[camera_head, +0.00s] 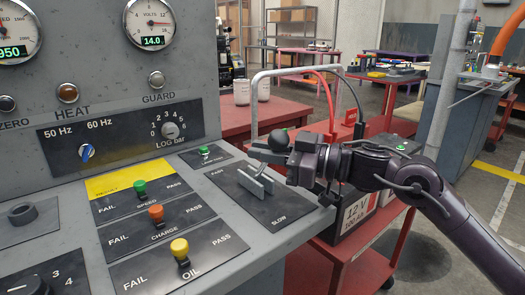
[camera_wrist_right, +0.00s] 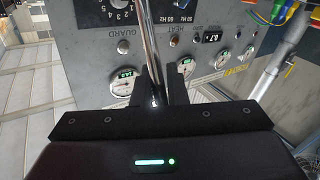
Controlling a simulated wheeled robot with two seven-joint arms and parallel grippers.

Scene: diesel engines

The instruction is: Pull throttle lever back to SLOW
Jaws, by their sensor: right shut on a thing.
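The throttle lever (camera_head: 278,140) has a black ball knob and rises from a slotted metal bracket (camera_head: 256,183) on a dark plate. The plate reads FAST at its far left end and SLOW at its near right end. My right gripper (camera_head: 279,155) comes in from the right and is shut on the lever's shaft just below the knob. In the right wrist view the bright metal shaft (camera_wrist_right: 150,45) stands between the two dark fingers (camera_wrist_right: 153,92). The fingers hide part of the shaft, so its exact angle is hard to tell. My left gripper is not in view.
Test switches with green (camera_head: 139,186), orange (camera_head: 156,212) and yellow (camera_head: 179,247) knobs sit left of the lever plate. The upright gauge panel (camera_head: 110,90) stands behind them. A red cart with a 12 V battery (camera_head: 357,213) is close below my right arm.

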